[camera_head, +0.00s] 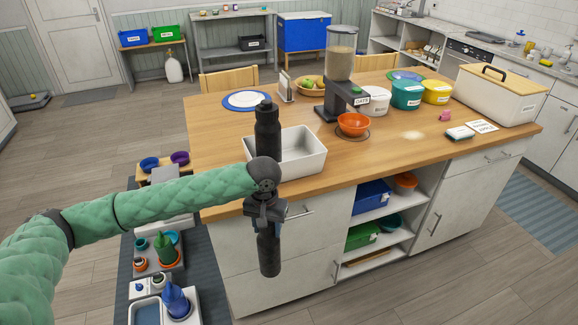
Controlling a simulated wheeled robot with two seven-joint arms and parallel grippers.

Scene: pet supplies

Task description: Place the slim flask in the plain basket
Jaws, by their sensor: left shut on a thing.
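My left gripper (265,218) is shut on a slim black flask (269,255), gripped near its top. The flask hangs upright in front of the island's drawer fronts, below table-top height in the picture. The plain white basket (308,165) stands on the wooden table's front left part, just beyond my left wrist. A second black bottle (267,130) with a cap stands upright at the basket's left part. My wrist hides its base, so I cannot tell whether it is inside. My right gripper is not in view.
A feeder (338,75), an orange bowl (354,123), tubs (406,94) and a lidded white box (498,95) stand farther right on the table (400,155). A blue-rimmed plate (246,101) lies behind the basket. Low stands with bowls (165,238) are at lower left.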

